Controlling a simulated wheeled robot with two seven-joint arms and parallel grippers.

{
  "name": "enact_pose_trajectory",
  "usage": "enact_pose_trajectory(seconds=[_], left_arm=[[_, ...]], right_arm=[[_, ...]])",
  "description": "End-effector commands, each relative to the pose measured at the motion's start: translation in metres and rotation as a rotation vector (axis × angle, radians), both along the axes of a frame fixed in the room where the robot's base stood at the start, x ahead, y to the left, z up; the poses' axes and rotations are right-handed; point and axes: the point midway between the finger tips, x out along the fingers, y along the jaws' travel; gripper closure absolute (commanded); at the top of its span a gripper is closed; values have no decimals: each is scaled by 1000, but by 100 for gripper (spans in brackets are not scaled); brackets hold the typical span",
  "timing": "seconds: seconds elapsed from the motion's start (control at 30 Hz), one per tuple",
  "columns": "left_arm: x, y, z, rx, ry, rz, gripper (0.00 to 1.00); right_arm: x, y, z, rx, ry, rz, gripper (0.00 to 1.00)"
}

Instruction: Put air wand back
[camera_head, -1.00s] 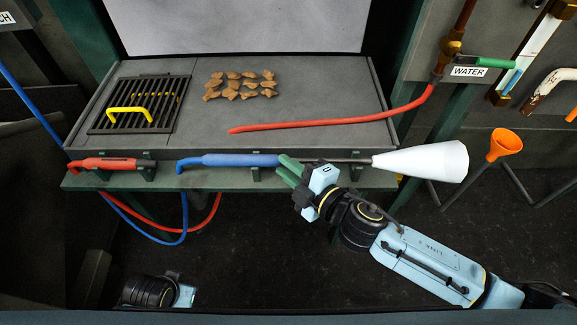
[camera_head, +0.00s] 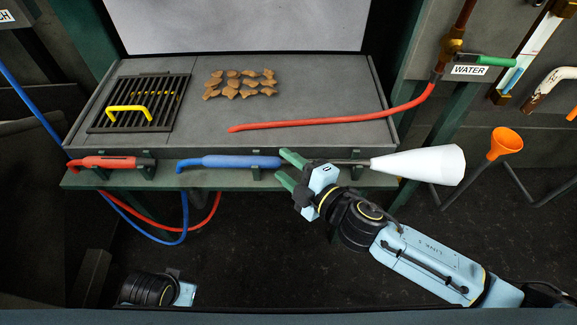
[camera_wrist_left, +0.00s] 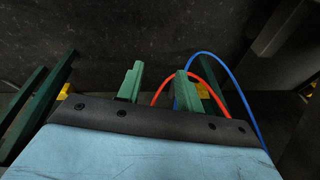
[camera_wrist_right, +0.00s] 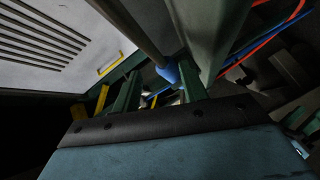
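The air wand has a blue handle (camera_head: 240,161), a thin dark rod and a white cone (camera_head: 420,165). It lies along the front edge of the bench, its handle at the green brackets (camera_head: 256,173). My right gripper (camera_head: 288,169) is open at the right end of the handle, one finger above the wand and one below it. In the right wrist view the fingers (camera_wrist_right: 158,90) are apart, with the blue handle (camera_wrist_right: 168,72) just beyond them. Whether a finger touches it I cannot tell. My left gripper (camera_wrist_left: 158,82) is open and empty over the dark floor.
A red-handled wand (camera_head: 105,163) lies left on the same green ledge (camera_head: 215,179). The bench holds a grill with a yellow handle (camera_head: 130,110), several brown pieces (camera_head: 240,84) and a red hose (camera_head: 330,122). An orange funnel (camera_head: 505,142) stands right of the cone.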

Motion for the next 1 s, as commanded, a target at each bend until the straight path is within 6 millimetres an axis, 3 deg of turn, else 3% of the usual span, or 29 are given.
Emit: enact_pose_trajectory(seconds=[0.33,0.57,0.8,1.0], left_arm=[[0,1,0,-1,-2,1,64],[-9,15,-22,20,18,3,64],[-12,19,-29,24,21,3,64],[-12,20,-31,25,22,2,64]], right_arm=[[-11,-10,0,-2,5,-2,57],[-44,-40,8,-3,6,-1,57],[-76,-69,14,-1,5,-1,57],[-92,-84,17,-1,2,-1,57]])
